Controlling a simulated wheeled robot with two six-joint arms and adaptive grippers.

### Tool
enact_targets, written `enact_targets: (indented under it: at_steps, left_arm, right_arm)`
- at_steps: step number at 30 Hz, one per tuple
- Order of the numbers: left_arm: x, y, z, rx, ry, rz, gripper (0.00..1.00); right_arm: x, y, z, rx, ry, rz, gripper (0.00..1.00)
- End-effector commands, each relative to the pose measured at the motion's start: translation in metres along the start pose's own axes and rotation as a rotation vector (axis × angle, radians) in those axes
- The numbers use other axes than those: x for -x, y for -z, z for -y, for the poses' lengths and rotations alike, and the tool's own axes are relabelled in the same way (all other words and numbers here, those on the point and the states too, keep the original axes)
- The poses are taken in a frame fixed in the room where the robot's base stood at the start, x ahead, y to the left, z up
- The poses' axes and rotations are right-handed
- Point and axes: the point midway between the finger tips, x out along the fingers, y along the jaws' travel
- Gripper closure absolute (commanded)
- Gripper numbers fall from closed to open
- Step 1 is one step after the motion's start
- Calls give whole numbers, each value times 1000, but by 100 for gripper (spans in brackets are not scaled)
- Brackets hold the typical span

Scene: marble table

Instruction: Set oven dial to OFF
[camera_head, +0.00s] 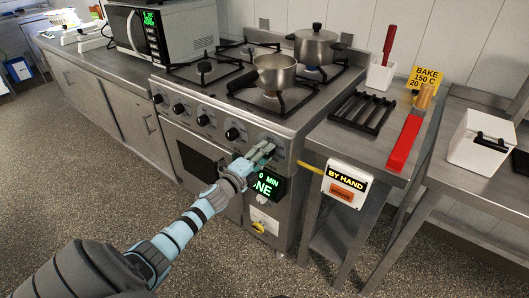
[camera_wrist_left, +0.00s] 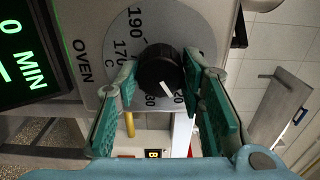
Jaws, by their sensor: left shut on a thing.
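My left gripper (camera_head: 262,152) reaches the right end of the stove's front panel in the head view. In the left wrist view its two green fingers (camera_wrist_left: 159,78) are closed on the sides of the black oven dial (camera_wrist_left: 160,68). The dial sits on a round grey scale marked 190, 170 and other numbers, with the word OVEN beside it. Its white pointer aims down and slightly right, near a partly hidden number ending in 20. I cannot read an OFF mark. The gripper hides the dial in the head view. My right gripper is not in view.
A green-lettered display (camera_head: 268,187) sits just below the gripper. Several black knobs line the panel to its left. Two pots, including the front pot (camera_head: 274,72), stand on the stove (camera_head: 212,88). A side table (camera_head: 345,134) with a BY HAND sign (camera_head: 345,184) stands close on the right.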

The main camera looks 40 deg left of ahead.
Motion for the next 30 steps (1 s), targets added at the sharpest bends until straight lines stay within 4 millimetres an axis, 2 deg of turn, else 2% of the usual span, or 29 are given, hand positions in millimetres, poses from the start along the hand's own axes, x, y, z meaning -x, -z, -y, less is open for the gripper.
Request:
enact_targets:
  at_steps: [18,30]
  left_arm:
    - [0,0,4,583,0,1,92]
    - [0,-1,3,906,0,1,92]
  right_arm:
    - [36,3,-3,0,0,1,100]
    - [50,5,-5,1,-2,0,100]
